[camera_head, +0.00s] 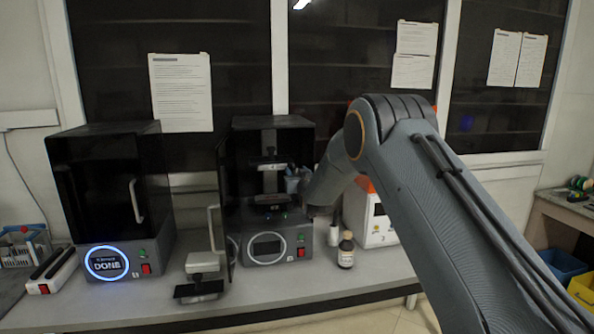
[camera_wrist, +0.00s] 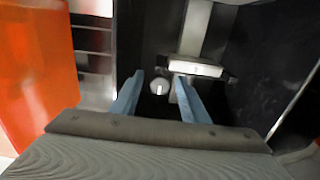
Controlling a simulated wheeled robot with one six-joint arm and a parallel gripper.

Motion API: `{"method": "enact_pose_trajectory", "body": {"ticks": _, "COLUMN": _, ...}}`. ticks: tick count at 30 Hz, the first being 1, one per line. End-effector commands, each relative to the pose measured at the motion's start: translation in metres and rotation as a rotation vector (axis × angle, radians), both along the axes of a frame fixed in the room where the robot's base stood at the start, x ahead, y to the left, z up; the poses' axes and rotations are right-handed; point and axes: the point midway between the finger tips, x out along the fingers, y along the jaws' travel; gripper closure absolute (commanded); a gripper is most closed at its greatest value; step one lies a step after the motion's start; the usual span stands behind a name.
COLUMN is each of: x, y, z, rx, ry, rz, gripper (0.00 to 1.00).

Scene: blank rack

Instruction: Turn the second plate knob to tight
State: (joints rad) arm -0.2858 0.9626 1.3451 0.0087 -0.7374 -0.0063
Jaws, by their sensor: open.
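The second machine (camera_head: 268,249) stands open at the middle of the bench, with a dark plate assembly (camera_head: 271,198) on a column inside. My gripper (camera_head: 291,178) reaches into its right side from the right. In the wrist view my gripper (camera_wrist: 158,80) is open, with its two blue fingers pointing inward. A small round pale knob (camera_wrist: 160,87) shows between the fingers, and I cannot tell whether either finger touches it. The knob's turn position is not readable. In the head view the knob cannot be made out near the fingers.
A closed machine (camera_head: 106,262) showing "DONE" stands at the left. A grey scale-like device (camera_head: 202,262) sits between the machines. A brown bottle (camera_head: 346,250) and a white-and-orange box (camera_head: 372,222) stand right of the second machine. An orange surface (camera_wrist: 35,70) is close at the wrist view's left.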

Motion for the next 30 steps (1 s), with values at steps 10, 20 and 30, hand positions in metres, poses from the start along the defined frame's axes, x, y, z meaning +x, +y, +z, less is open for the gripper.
{"method": "enact_pose_trajectory", "body": {"ticks": 10, "x": 0.0076, "y": 0.0021, "z": -0.0003, "rx": 0.000, "ry": 0.000, "rz": 0.000, "gripper": 0.59}}
{"method": "enact_pose_trajectory", "body": {"ticks": 20, "x": 0.0074, "y": 0.0022, "z": -0.0002, "rx": 0.000, "ry": 0.000, "rz": 0.000, "gripper": 0.99}}
{"method": "enact_pose_trajectory", "body": {"ticks": 30, "x": 0.0079, "y": 0.0023, "z": -0.0017, "rx": 0.045, "ry": 0.013, "rz": 0.000, "gripper": 0.99}}
